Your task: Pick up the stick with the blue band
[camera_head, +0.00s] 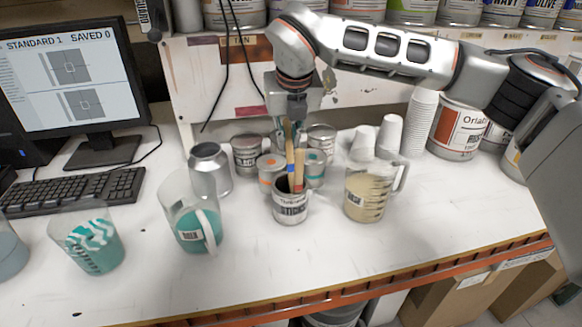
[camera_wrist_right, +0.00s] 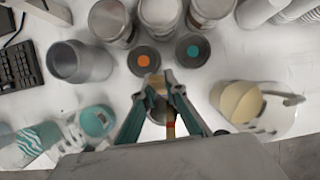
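The stick with the blue band (camera_head: 291,169) stands in the can labelled STICKS (camera_head: 292,210), among other wooden sticks. One neighbour has a red band (camera_head: 298,185), which also shows in the right wrist view (camera_wrist_right: 170,125). My right gripper (camera_head: 288,135) points down over the can, around the upper ends of the sticks. In the right wrist view its fingers (camera_wrist_right: 160,82) are apart, with stick wood between them. I cannot tell contact with the blue-banded stick, whose band is not visible there. My left gripper is not in view.
Small cans with orange (camera_head: 269,166) and teal (camera_head: 315,165) lids stand close behind the sticks can. A teal-filled jug (camera_head: 192,220) is left, a beige-filled jug (camera_head: 365,192) right. A monitor (camera_head: 70,75) and keyboard (camera_head: 70,192) are far left. The front table is clear.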

